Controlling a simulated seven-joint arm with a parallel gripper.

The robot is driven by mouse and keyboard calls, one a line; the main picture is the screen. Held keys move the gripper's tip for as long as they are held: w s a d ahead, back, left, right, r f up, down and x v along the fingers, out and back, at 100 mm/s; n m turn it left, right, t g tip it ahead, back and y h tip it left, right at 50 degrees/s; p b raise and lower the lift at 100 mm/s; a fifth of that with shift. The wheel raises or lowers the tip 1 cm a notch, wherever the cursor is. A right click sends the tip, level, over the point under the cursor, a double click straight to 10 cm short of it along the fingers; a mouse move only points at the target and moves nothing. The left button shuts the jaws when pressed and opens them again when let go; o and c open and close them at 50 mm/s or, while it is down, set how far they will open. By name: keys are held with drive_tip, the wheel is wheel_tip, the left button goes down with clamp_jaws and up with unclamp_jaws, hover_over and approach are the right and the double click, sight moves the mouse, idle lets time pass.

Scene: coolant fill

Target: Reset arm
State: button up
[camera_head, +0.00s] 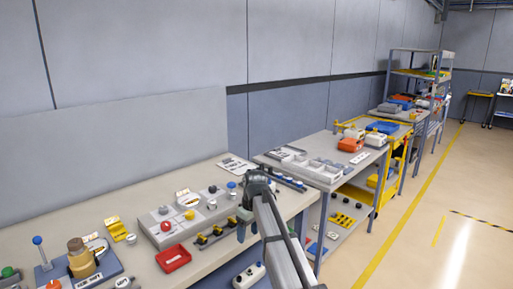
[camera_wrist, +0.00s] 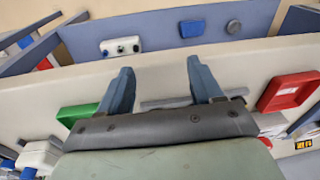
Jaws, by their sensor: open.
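My gripper (camera_head: 243,228) is over the front edge of the near workbench (camera_head: 213,248) in the head view, at the end of my arm reaching up from the bottom. In the wrist view my gripper (camera_wrist: 158,75) shows two blue-grey fingers spread well apart, with nothing between them. Beyond the fingertips are the pale bench edge and a lower blue-grey shelf (camera_wrist: 240,15). A red tray (camera_wrist: 288,92) lies right of the fingers and a green tray (camera_wrist: 75,114) lies left of them, both apart from the gripper.
The near bench holds a red tray (camera_head: 173,258), a grey control panel (camera_head: 160,229), yellow-black parts (camera_head: 210,237), and a blue-based fixture with a blue-knobbed lever (camera_head: 38,241). A second bench (camera_head: 310,150) stands beyond. The floor (camera_head: 410,210) at right is clear.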

drive_tip(key=s+d+f+m+g, duration=0.15)
drive_tip(key=s+d+f, duration=0.35)
drive_tip(key=f, duration=0.6)
drive_tip(key=s+d+f+m+h, duration=0.1)
drive_tip(key=s+d+f+m, duration=0.15)
drive_tip(key=s+f, duration=0.65)
drive_tip(key=s+d+f+m+g, duration=0.1)
drive_tip(key=s+d+f, duration=0.35)
drive_tip(key=f, duration=0.85)
drive_tip(key=s+d+f+m+g, duration=0.1)
drive_tip(key=s+f, duration=0.4)
drive_tip(key=s, duration=0.6)
drive_tip(key=s+d+f+m+g, duration=0.1)
drive_tip(key=s+d+f, duration=0.3)
drive_tip(key=s, duration=0.7)
drive_tip(key=s+d+f+m+g, duration=0.2)
drive_tip(key=s+d+f, duration=0.1)
drive_tip(key=s+f, duration=0.5)
drive_tip(key=s, duration=0.3)
drive_tip(key=shift+s+d+m, duration=0.25)
drive_tip(key=shift+s+m, duration=0.1)
drive_tip(key=shift+m, duration=0.05)
